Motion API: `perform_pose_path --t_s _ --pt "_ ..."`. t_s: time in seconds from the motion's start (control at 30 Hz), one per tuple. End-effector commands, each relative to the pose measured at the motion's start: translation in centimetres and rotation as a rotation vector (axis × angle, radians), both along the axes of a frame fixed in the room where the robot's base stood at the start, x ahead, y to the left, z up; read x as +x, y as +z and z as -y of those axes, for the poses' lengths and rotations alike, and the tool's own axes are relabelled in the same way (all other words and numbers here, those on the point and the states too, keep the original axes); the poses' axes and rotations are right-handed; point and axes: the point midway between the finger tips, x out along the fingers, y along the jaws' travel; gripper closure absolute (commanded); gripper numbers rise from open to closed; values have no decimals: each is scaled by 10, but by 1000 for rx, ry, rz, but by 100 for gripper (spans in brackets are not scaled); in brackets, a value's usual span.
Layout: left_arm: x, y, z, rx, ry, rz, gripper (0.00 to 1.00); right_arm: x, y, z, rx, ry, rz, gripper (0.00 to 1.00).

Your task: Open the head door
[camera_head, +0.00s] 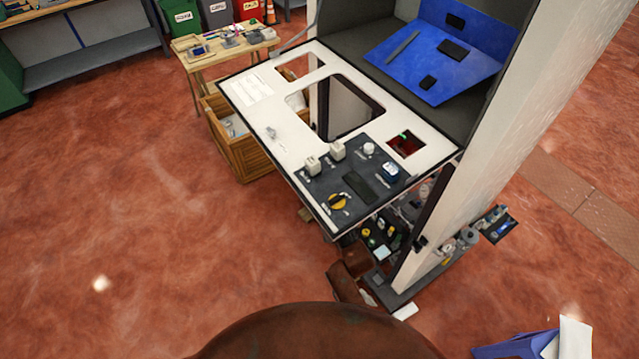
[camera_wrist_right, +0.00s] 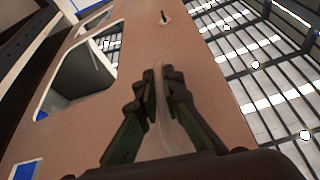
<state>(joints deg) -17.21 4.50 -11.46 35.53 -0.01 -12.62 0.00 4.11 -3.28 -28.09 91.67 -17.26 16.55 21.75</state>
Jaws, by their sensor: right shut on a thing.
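The head door (camera_head: 300,155) is a pale panel with a dark rim, a large window cutout and a dark control strip (camera_head: 345,185) with a yellow knob. It stands out at a slant from the cabinet (camera_head: 480,170), whose dark interior shows behind it. In the right wrist view the door's face (camera_wrist_right: 215,110) fills the middle, with the window cutout at left and a small lock-like part (camera_wrist_right: 163,18) higher up. My right gripper (camera_wrist_right: 160,82) is shut on a thin pale strip against the door, probably its handle. In the head view the door hides this grip. My left gripper is out of view.
A wooden table (camera_head: 230,48) and a wooden crate (camera_head: 238,145) stand left of the door. Small parts sit on the ledge (camera_head: 385,240) below it. A blue and white object (camera_head: 530,345) lies at the lower right. Red floor at left is free.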

Motion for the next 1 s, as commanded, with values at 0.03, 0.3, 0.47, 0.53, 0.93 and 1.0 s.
perform_pose_path --t_s 0.03,0.3,0.47,0.53,0.93,1.0 --pt "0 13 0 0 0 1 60 -1 22 -2 8 1 11 100" --pt "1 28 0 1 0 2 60 -4 43 -5 6 0 9 100" --pt "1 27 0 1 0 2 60 -4 42 -5 5 -1 7 100" --pt "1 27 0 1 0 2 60 -4 41 -5 5 -1 6 100" --pt "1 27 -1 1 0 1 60 -4 41 -6 5 1 6 75" --pt "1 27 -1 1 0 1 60 -4 41 -6 5 1 6 75"
